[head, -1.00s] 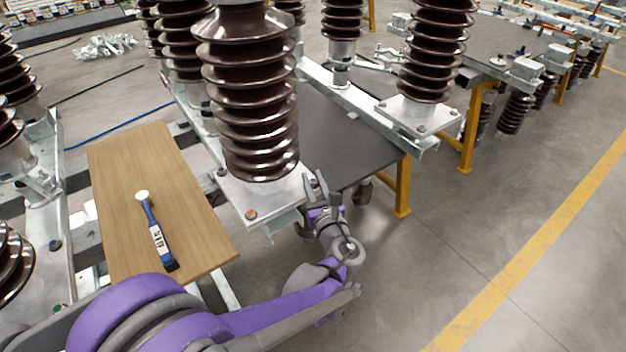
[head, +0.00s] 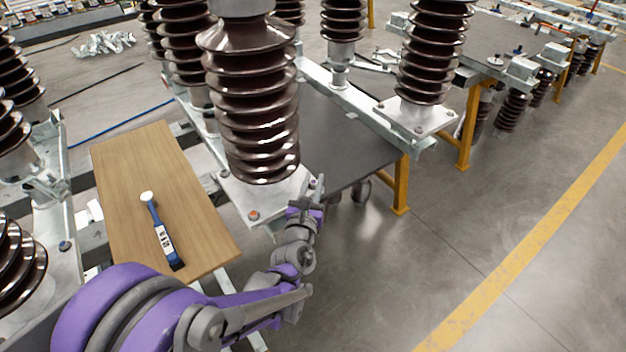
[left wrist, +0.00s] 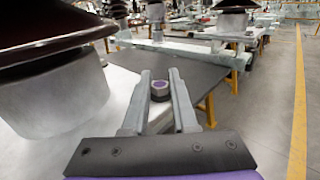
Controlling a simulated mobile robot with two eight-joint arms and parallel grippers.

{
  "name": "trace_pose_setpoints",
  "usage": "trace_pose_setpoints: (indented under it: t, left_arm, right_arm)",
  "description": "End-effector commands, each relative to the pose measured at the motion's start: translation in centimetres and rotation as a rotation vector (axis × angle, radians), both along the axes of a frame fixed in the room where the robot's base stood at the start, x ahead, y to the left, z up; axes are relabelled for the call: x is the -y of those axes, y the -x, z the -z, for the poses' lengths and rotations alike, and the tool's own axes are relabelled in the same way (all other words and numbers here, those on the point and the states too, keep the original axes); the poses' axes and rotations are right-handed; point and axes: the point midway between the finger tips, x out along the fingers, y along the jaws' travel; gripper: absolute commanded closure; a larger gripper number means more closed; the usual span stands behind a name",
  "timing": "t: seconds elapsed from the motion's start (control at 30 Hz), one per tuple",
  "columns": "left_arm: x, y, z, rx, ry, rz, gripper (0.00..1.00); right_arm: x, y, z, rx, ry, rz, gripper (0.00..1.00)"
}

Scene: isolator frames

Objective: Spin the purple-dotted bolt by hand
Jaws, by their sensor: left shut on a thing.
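The purple-dotted bolt (left wrist: 159,88) is a hex head with a purple dot on top, at the corner of the pale metal base plate (head: 240,198) under the large brown ribbed insulator (head: 250,100). My left gripper (left wrist: 160,80) has one finger on each side of the bolt head and is shut on it. In the head view my left gripper (head: 314,186) is at the plate's right corner, and I cannot make out the bolt clearly there. My right gripper is not in view.
A red-dotted bolt (head: 253,215) sits at the plate's front corner. A blue-handled tool (head: 160,235) lies on the wooden board (head: 130,180) at the left. A dark table top (head: 350,150) on a yellow leg (head: 401,185) stands behind the gripper. The floor to the right is clear.

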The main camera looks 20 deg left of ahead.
Motion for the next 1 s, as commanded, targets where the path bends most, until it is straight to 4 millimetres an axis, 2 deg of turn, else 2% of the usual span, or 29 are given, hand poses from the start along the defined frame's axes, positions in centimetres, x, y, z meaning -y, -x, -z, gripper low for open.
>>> trace_pose_setpoints:
  t: [0.57, 0.6, 0.73, 1.0]
  left_arm:
    - [-0.01, -0.02, -0.02, 0.002, 0.0, 0.016, 1.0]
    - [0.0, -0.02, -0.02, 0.002, 0.0, 0.016, 0.69]
    - [0.0, -0.02, -0.02, 0.002, 0.0, 0.016, 0.45]
    - [0.0, -0.01, -0.02, 0.001, 0.0, 0.016, 0.44]
  right_arm:
    - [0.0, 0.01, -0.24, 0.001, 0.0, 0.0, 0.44]
    - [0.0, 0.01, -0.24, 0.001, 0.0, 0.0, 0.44]
    - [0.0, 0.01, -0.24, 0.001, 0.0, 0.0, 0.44]
    - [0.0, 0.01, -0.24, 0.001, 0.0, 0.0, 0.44]
